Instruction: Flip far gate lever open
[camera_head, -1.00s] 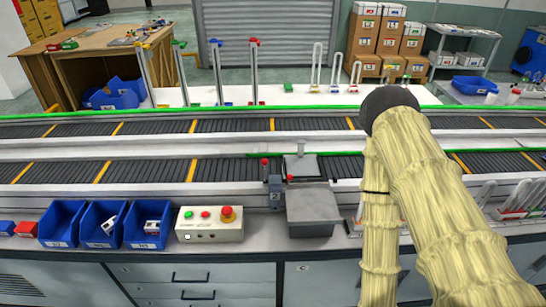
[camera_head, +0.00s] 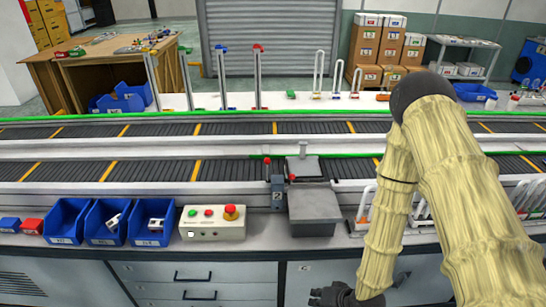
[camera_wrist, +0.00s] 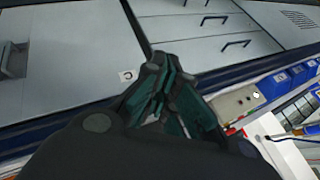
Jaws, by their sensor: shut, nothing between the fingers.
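Two small red-knobbed levers stand at the gate on the near conveyor. The farther red knob (camera_head: 267,160) is at the left of the gate's upper plate (camera_head: 302,165). The nearer red knob (camera_head: 292,178) is just below that plate. A grey flat plate (camera_head: 313,203) slopes toward the bench front beside a post marked 2 (camera_head: 277,190). My gripper (camera_head: 335,295) is low in front of the cabinets, well below and apart from the levers. In the wrist view its dark green fingers (camera_wrist: 163,72) are shut and empty, over the cabinet fronts; no lever can be made out there.
A control box (camera_head: 212,222) with a red stop button sits left of the gate. Blue bins (camera_head: 108,222) stand further left. A rack with white uprights (camera_head: 362,208) stands right of the gate, close to my forearm. The near conveyor belt (camera_head: 110,171) is clear.

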